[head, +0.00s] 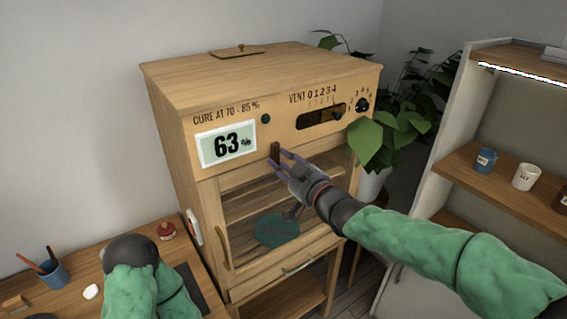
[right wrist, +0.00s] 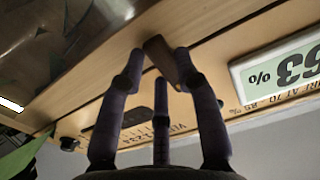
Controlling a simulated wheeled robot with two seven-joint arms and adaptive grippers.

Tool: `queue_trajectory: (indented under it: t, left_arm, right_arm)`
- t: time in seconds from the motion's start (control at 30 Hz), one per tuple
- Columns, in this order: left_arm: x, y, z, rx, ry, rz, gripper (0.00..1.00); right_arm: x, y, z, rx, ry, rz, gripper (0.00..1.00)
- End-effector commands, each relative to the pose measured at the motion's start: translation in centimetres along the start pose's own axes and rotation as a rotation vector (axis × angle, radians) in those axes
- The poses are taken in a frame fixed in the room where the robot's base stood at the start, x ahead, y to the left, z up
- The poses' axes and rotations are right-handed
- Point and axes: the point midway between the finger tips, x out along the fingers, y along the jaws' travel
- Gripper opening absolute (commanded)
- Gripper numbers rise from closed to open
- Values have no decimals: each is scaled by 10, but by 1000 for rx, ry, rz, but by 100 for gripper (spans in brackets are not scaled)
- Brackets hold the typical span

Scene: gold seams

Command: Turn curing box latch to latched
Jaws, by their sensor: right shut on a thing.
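The curing box (head: 165,115) is a wooden cabinet with a glazed door (head: 245,195) in its front. The door looks closed. Its latch (head: 275,151) is a small dark brown bar on the front panel, just above the door, standing roughly upright. My right gripper (head: 281,157) reaches it from the lower right, with its fingers shut on the latch. In the right wrist view, the latch (right wrist: 160,56) sits between the purple-grey fingertips (right wrist: 160,68), crosswise to the door's edge. My left arm shows at the lower left, but its gripper is not visible.
The panel carries a 63 % display (head: 228,145), a vent slider (head: 336,115) and a dial (head: 362,104). A leafy plant (head: 375,140) stands close on the right. Shelves with cups (head: 525,176) are further right. A desk (head: 75,265) with small items is at left.

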Motion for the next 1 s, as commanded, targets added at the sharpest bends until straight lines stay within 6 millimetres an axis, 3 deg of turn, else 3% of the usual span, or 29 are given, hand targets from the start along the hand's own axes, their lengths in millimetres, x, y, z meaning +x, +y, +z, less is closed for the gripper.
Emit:
queue_trajectory:
  t: [0.03,0.1,0.57,1.0]
  left_arm:
    - [0,0,0,0,0,0,0]
    - [0,0,0,0,0,0,0]
    - [0,0,0,0,0,0,0]
    - [0,0,0,0,0,0,0]
  right_arm:
    - [0,0,2,3,-3,0,41]
    - [0,0,2,3,-3,0,57]
    - [-8,0,0,1,-1,1,57]
    - [-83,1,0,0,0,2,57]
